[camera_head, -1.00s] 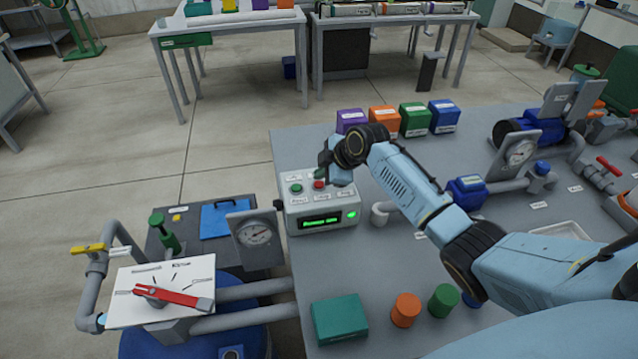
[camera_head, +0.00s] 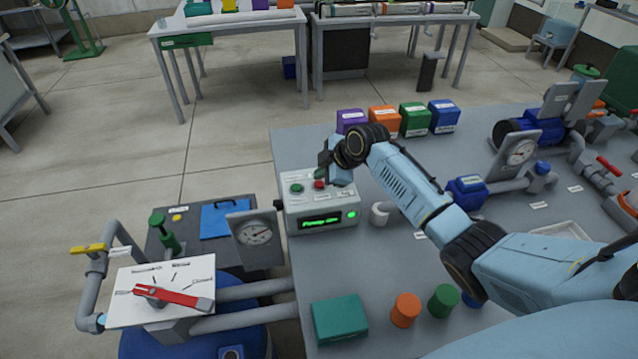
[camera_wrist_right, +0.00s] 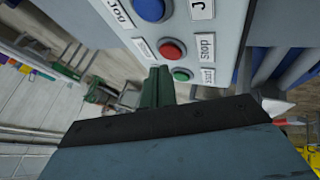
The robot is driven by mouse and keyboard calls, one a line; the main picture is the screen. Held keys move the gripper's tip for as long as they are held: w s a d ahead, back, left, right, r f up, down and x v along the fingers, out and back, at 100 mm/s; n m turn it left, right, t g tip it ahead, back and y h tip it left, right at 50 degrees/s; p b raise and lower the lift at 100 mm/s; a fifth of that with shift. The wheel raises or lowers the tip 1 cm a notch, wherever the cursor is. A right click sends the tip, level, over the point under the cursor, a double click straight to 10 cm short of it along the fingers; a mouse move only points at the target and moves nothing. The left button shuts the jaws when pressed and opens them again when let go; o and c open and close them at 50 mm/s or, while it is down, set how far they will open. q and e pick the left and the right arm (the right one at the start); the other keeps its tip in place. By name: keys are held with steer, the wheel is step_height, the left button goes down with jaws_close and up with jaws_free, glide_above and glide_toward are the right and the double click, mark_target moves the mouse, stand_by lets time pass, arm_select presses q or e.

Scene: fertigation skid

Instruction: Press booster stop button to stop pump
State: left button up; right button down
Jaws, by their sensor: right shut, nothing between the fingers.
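A pale grey control box (camera_head: 326,204) stands at the left edge of the grey bench. Its top has a green button (camera_head: 297,188) and a red button (camera_head: 319,184). In the right wrist view the red button (camera_wrist_right: 172,50) is beside a "Stop" label (camera_wrist_right: 206,48). The green button (camera_wrist_right: 181,75) and a blue button (camera_wrist_right: 150,8) flank it. My right gripper (camera_head: 325,166) is shut and empty, just above and behind the red button. Its green fingers (camera_wrist_right: 158,82) end close to the red and green buttons. I cannot tell whether they touch. My left gripper is not in view.
The box's front has a lit green display (camera_head: 320,222) and a green lamp (camera_head: 352,214). A gauge (camera_head: 256,234) is left of it. Several coloured boxes (camera_head: 384,121) are behind my right arm. A teal box (camera_head: 339,319) is near the front edge.

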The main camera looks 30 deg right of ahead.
mark_target(321, 185)
steer(key=shift+f, duration=0.1)
steer(key=shift+f, duration=0.35)
steer(key=shift+f+b, duration=0.35)
steer(key=shift+b, duration=0.05)
stand_by(0.6)
stand_by(0.3)
steer(key=shift+r+p, duration=0.75)
steer(key=shift+p, duration=0.1)
step_height(321, 185, up, 5)
steer(key=p, duration=0.4)
steer(key=shift+r+p, duration=0.1)
steer(key=shift+p, duration=0.3)
